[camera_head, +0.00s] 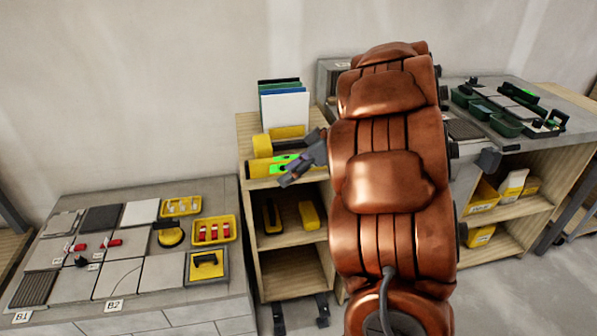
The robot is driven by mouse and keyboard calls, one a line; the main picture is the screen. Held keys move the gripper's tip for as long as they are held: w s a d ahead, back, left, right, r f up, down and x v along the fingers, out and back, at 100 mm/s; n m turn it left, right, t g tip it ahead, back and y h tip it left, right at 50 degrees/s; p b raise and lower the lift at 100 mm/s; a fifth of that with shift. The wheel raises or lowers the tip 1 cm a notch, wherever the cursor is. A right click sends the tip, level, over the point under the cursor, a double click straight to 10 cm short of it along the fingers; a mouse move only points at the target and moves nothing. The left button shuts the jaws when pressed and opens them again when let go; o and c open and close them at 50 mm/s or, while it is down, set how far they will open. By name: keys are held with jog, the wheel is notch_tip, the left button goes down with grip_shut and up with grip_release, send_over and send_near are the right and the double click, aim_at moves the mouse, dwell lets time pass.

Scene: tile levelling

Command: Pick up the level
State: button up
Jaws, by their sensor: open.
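The level (259,169) is a yellow bar with bright green parts, lying on top of the wooden shelf unit (247,125) near its front edge. My gripper (281,174) is open at the level's right part, with its dark fingers overlapping the green area in the picture. I cannot tell whether the fingers touch the level. My gripper and arm hide the level's right end.
Behind the level are a yellow roll-like item (262,145) and upright coloured sheets (285,108). A tiled block (150,270) with yellow trays stands left. A bench (575,110) with green trays is right. My copper-coloured arm blocks the middle.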

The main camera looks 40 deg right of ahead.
aim_at(274, 166)
jog(key=w+d+n+t, duration=0.1)
jog(key=d, duration=0.3)
jog(key=w+d+f+n+t+b, duration=0.1)
jog(key=d, duration=0.3)
jog(key=w+d+n+t+b, duration=0.1)
jog(key=d+t, duration=0.1)
jog(key=d, duration=0.2)
jog(key=shift+w+d+f+n, duration=0.2)
jog(key=shift+w+f+n, duration=0.15)
jog(key=shift+f+n, duration=0.05)
jog(key=shift+r+p+x, duration=0.2)
jog(key=shift+p+x, duration=0.5)
jog(key=shift+x, duration=2.8)
jog(key=shift+c, duration=0.4)
grip_shut()
